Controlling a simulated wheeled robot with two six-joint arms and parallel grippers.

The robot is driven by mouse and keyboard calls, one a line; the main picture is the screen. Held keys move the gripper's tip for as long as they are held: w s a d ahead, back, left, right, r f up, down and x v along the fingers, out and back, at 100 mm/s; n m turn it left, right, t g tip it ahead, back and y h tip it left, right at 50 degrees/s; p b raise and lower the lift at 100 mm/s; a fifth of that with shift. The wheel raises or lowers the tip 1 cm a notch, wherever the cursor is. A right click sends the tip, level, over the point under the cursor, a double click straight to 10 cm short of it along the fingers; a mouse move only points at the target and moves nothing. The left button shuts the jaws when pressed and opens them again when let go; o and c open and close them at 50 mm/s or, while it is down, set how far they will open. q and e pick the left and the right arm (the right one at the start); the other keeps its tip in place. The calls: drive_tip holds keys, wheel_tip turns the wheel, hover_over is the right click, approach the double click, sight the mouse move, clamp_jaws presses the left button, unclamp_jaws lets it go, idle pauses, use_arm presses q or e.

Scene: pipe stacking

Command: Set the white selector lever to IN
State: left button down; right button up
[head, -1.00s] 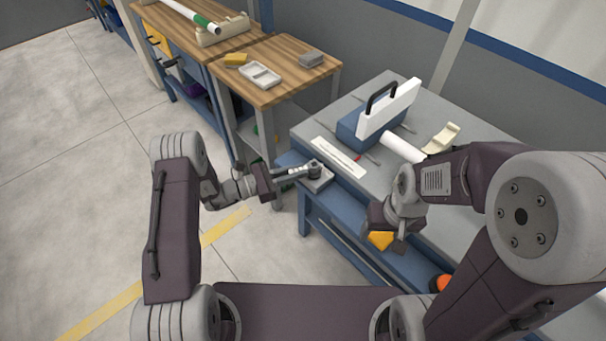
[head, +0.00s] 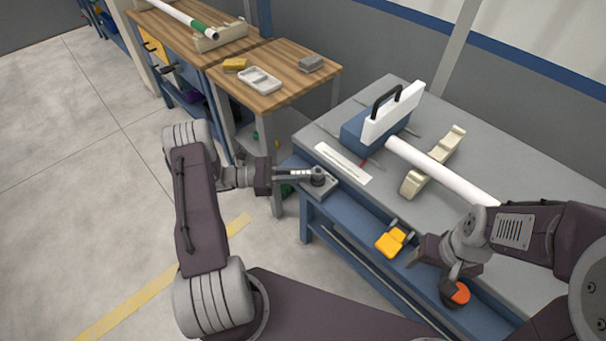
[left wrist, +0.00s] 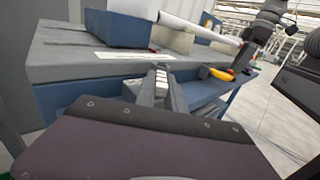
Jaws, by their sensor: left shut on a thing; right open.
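The white selector lever (head: 297,173) reaches left from a dark round pivot (head: 318,175) on a grey base plate (head: 322,190) at the bench's near-left corner. My left gripper (head: 284,174) is shut on the lever's outer end. In the left wrist view, the white lever (left wrist: 161,74) shows between the two fingers of my left gripper (left wrist: 160,88). No IN marking is readable in either view. My right gripper (head: 432,252) is open and empty at the bench's front edge, between a yellow block and a round orange part; its fingertips are hard to make out.
The grey bench (head: 330,128) carries a white label strip (head: 343,163), a blue box with white panel (head: 365,132), a white pipe (head: 440,170) and a cream cradle (head: 415,182). The yellow block (head: 388,243) and orange part (head: 460,292) are at its front. A wooden table (head: 285,92) stands behind.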

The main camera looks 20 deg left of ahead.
use_arm(q)
drive_tip(key=c, duration=1.4)
unclamp_jaws()
drive_tip(key=shift+c, duration=0.2)
drive_tip(key=shift+w+d, duration=0.1)
use_arm(e)
drive_tip(key=shift+w+d, duration=0.1)
drive_tip(key=shift+f+b, duration=0.3)
use_arm(q)
drive_tip(key=v, duration=0.9)
